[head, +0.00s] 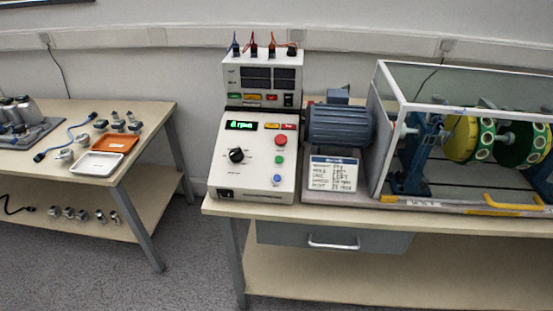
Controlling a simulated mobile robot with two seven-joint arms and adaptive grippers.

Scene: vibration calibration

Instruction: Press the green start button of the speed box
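The speed box (258,180) is a white console with a sloped front, standing at the left end of the right-hand table. Its display (241,125) shows a green reading that looks like "0 rpm". A black knob (236,155) sits at its left. The green start button (279,160) is on its right side, below a larger red button (281,141) and above a blue button (277,179). Nothing covers the green button. Neither of my grippers is in view.
A blue-grey motor (338,125) and a framed clear enclosure (460,110) with yellow-green discs stand right of the box. A label card (333,173) leans in front of the motor. Another table (135,150) at left holds an orange tray (115,144) and a white tray (97,163). A floor gap separates the tables.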

